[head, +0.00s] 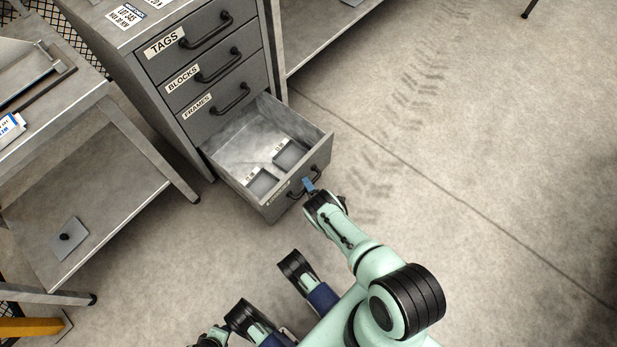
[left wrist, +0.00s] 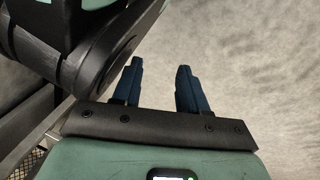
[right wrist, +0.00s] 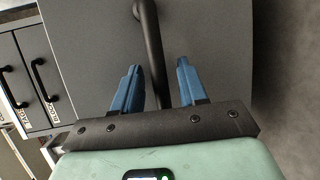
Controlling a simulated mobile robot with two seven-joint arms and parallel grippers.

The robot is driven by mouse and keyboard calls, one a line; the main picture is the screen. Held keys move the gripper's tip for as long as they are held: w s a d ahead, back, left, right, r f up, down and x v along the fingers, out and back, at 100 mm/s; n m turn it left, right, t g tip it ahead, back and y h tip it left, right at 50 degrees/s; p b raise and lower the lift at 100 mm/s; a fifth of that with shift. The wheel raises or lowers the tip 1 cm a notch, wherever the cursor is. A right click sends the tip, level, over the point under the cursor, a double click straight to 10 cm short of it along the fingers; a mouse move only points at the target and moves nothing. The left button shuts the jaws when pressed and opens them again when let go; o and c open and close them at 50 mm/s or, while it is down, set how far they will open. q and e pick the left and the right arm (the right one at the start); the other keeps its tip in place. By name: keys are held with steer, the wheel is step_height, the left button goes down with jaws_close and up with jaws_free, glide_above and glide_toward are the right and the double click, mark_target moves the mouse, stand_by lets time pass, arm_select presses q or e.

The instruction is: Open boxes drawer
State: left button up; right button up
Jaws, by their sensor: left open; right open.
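The bottom drawer (head: 326,157) of the grey cabinet (head: 172,110) stands pulled far out, its inside in plain view. The label on its front is too small and oblique to read. My right gripper (head: 309,184) is at the drawer's dark bar handle (head: 317,172). In the right wrist view the open blue fingers (right wrist: 158,66) stand on either side of the handle bar (right wrist: 151,40), with gaps showing. My left gripper (left wrist: 158,68) is open and empty above the floor in the left wrist view. Its fingers are not clear in the head view.
Inside the drawer are two small square trays (head: 263,182) with labels. The TAGS, BLOCKS and FRAMES drawers (head: 215,65) above are shut. A metal bench (head: 85,120) with a lower shelf stands at left. The floor (head: 450,150) at right is clear.

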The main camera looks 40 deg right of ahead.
arm_select(q)
steer(key=shift+r, duration=0.1)
arm_select(e)
steer(key=shift+s, duration=0.1)
arm_select(q)
steer(key=w+d+r+t+p, duration=0.1)
steer(key=w+d+r+p, duration=0.1)
steer(key=r, duration=0.4)
steer(key=shift+w+p, duration=0.65)
steer(key=shift+p, duration=0.45)
arm_select(e)
steer(key=v, duration=1.3)
steer(key=shift+a, duration=0.15)
arm_select(q)
steer(key=shift+r, duration=0.1)
arm_select(e)
steer(key=shift+s, duration=0.1)
